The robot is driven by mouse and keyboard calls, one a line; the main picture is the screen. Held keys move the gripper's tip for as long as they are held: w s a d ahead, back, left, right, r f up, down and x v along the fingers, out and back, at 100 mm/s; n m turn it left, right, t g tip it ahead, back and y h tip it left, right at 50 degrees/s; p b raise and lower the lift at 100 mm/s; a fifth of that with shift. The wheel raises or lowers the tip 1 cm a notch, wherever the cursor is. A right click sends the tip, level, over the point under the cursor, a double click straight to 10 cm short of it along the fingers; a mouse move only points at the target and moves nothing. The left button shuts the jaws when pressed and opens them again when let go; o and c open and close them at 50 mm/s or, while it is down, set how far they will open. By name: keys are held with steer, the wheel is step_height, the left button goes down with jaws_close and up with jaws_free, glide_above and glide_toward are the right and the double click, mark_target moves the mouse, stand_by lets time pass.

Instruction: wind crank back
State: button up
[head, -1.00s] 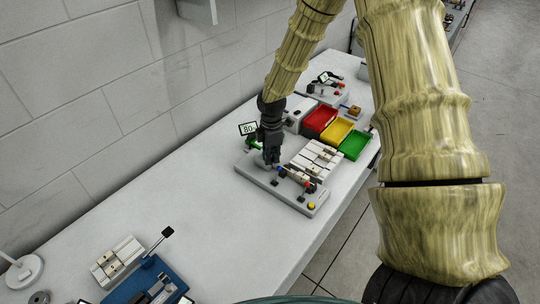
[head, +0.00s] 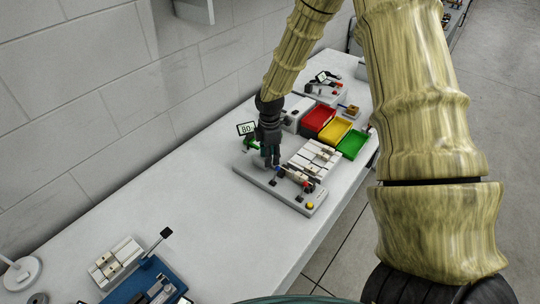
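The gantry welder is a pale grey base plate (head: 312,207) on the bench, with small dark, red, blue and yellow parts on it. A small display (head: 247,128) with green digits, seemingly 80, stands at its back left, with a green part (head: 251,144) below. My gripper (head: 270,163) points down over the left part of the base, close beside a small blue part (head: 278,172). The crank cannot be made out clearly; it may be behind or between my fingers. The fingers are too small and dark to tell whether they are open or shut on something.
A light slotted plate (head: 306,166) lies right of my gripper. Red (head: 318,120), yellow (head: 335,131) and green (head: 353,144) bins stand behind it. A blue fixture (head: 143,281) with a black-tipped lever is at front left. The bench (head: 190,205) between is clear.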

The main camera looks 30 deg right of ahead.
step_height(320, 180, up, 12)
stand_by(0.6)
steer(key=shift+f, duration=0.15)
stand_by(0.3)
